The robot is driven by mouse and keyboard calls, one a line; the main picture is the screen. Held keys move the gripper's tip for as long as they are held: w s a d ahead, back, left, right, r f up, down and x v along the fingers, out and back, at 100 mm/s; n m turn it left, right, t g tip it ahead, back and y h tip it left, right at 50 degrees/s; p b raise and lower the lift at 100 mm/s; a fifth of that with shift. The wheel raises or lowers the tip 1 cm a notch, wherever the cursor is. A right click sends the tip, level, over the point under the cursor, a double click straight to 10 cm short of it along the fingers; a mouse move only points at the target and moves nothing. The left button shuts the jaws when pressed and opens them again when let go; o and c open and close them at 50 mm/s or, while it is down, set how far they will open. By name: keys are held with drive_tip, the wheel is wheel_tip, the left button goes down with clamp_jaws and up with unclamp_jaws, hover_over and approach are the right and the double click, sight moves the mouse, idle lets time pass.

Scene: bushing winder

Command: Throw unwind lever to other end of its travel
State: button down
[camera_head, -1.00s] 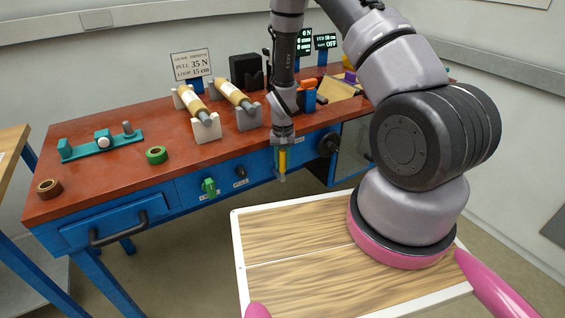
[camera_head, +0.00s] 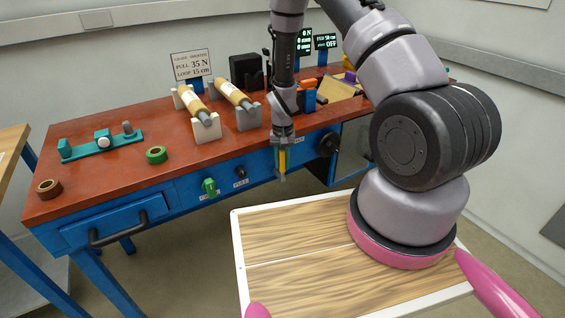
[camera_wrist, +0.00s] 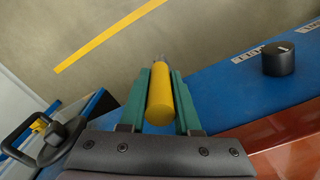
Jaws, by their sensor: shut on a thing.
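The unwind lever shows as a yellow cylindrical handle (camera_wrist: 160,98) with a grey tip, between the two green fingers of my gripper (camera_wrist: 160,82) in the wrist view. The fingers are shut on it, one on each side. In the head view my gripper (camera_head: 281,162) points down at the front face of the blue bench, with the yellow handle (camera_head: 282,160) partly visible between its fingers. The lever's base and pivot are hidden by the gripper.
A black knob (camera_wrist: 278,58) is beside the lever on the blue panel, with a green switch (camera_head: 209,187) further left. A black handwheel (camera_head: 329,144) is close on the right. Rolls on cradles (camera_head: 207,127) stand on the red benchtop (camera_head: 115,170).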

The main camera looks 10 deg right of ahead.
drive_tip(key=shift+d, duration=0.2)
idle(0.3)
drive_tip(key=w+d+f+g+y, duration=0.2)
drive_tip(key=d+y, duration=0.3)
drive_tip(key=y, duration=0.4)
drive_tip(key=shift+d+f+g+y, duration=0.35)
drive_tip(key=shift+f+g+y, duration=0.05)
drive_tip(key=shift+f+g, duration=0.2)
idle(0.4)
drive_tip(key=c, duration=0.6)
unclamp_jaws()
drive_tip(key=shift+d+r, duration=0.1)
